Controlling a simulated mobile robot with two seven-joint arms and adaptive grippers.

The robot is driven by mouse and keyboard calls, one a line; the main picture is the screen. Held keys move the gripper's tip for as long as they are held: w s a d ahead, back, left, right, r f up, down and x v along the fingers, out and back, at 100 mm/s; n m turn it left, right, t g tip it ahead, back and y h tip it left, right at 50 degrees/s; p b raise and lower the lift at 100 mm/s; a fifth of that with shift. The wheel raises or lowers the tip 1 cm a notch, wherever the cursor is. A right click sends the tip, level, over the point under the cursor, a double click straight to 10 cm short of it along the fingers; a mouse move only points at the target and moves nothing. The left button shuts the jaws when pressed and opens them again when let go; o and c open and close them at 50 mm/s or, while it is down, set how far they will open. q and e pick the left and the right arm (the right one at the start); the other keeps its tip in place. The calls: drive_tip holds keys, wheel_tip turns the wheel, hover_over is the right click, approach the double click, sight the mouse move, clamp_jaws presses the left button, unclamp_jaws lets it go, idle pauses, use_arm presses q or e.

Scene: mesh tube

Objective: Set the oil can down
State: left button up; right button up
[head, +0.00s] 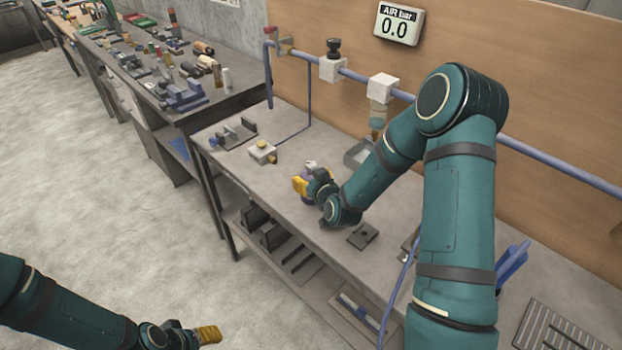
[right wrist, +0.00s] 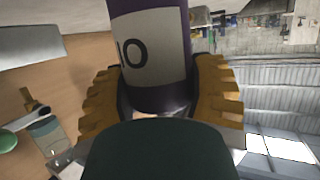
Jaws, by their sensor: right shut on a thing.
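The oil can (right wrist: 152,50), purple with a white label and dark characters, sits between the yellow fingers of my right gripper (head: 303,186) in the right wrist view. The gripper is shut on it. In the head view only a small pale part of the can (head: 310,166) shows beyond the fingers, over the middle of the grey bench (head: 330,228). I cannot tell whether its base touches the bench. My left gripper (head: 208,335) is at the lower left, over the floor and away from the bench; I cannot tell whether it is open.
A grey tray (head: 358,154) lies behind my right wrist. A white-topped block (head: 263,152) and a vise-like fixture (head: 234,132) stand at the bench's left end. A dark plate (head: 363,236) lies near the front edge. A blue pipe (head: 355,75) runs along the back board.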

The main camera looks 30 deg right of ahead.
drive_tip(key=o, duration=1.3)
drive_tip(key=shift+f, duration=0.1)
drive_tip(key=shift+r+p, duration=0.25)
drive_tip(key=shift+p, duration=0.05)
drive_tip(key=v, duration=1.2)
drive_tip(key=shift+f, duration=0.1)
